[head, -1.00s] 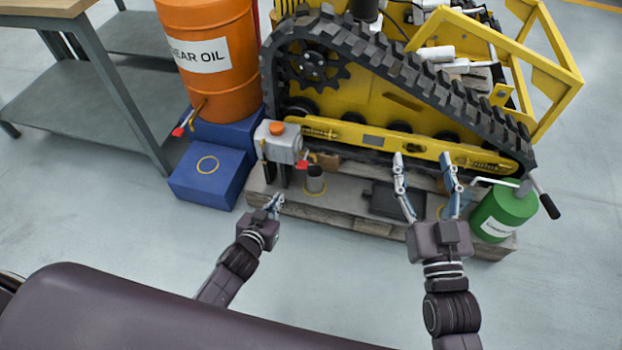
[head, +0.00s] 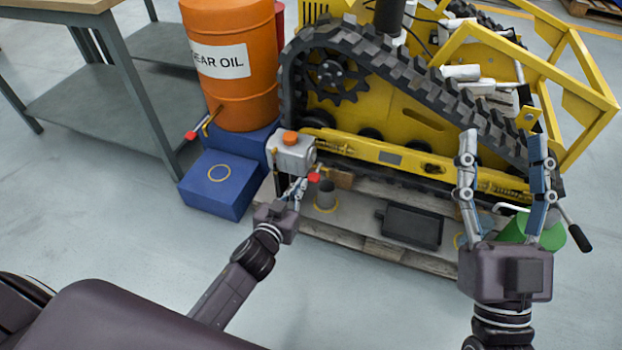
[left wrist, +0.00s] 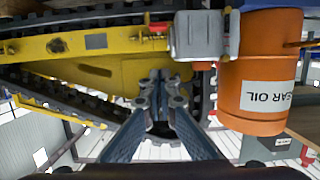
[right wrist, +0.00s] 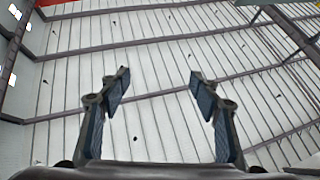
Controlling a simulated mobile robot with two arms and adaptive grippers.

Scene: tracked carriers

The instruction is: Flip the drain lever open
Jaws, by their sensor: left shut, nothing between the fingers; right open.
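A small grey gearbox-like housing (head: 291,152) with an orange cap stands at the left end of the yellow tracked carrier. A lever with a red tip (head: 313,177) sticks out at its lower right. My left gripper (head: 298,187) is shut and empty, with its fingertips just below and left of the red tip; whether they touch it I cannot tell. The left wrist view shows the shut fingers (left wrist: 162,80) and the grey housing (left wrist: 198,38) beyond. My right gripper (head: 504,140) is open and empty in front of the track's right end. In the right wrist view its fingers (right wrist: 158,78) are spread against the ceiling.
A grey cup (head: 326,194) stands inside a yellow ring right of the lever. A black tray (head: 411,227) lies on the pallet.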

